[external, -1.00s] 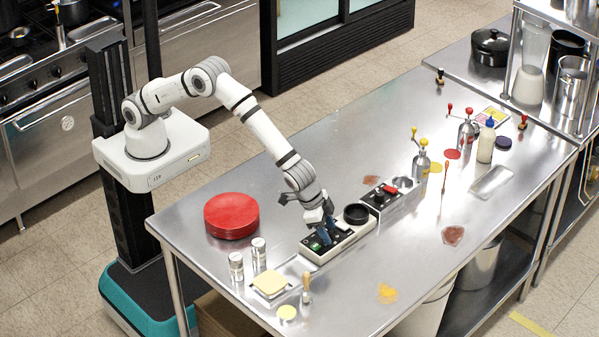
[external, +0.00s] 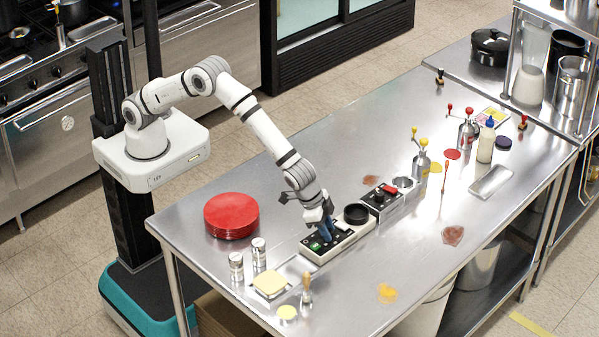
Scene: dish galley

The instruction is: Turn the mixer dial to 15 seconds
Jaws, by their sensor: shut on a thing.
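The mixer (external: 358,230) is a low pale unit with a black top panel, a green button (external: 315,246) at its left end and a black round cup (external: 356,213) at its right end. My gripper (external: 326,234) points down onto the panel between them and is shut on the dial. The dial is mostly hidden by the fingers, so its pointer and the setting cannot be read.
A second unit with a red switch (external: 390,188) stands just right of the mixer. A red round lid (external: 231,215) lies to the left. Two shakers (external: 259,252) and a yellow sponge-like block (external: 270,283) are in front left. Bottles (external: 486,142) stand farther right.

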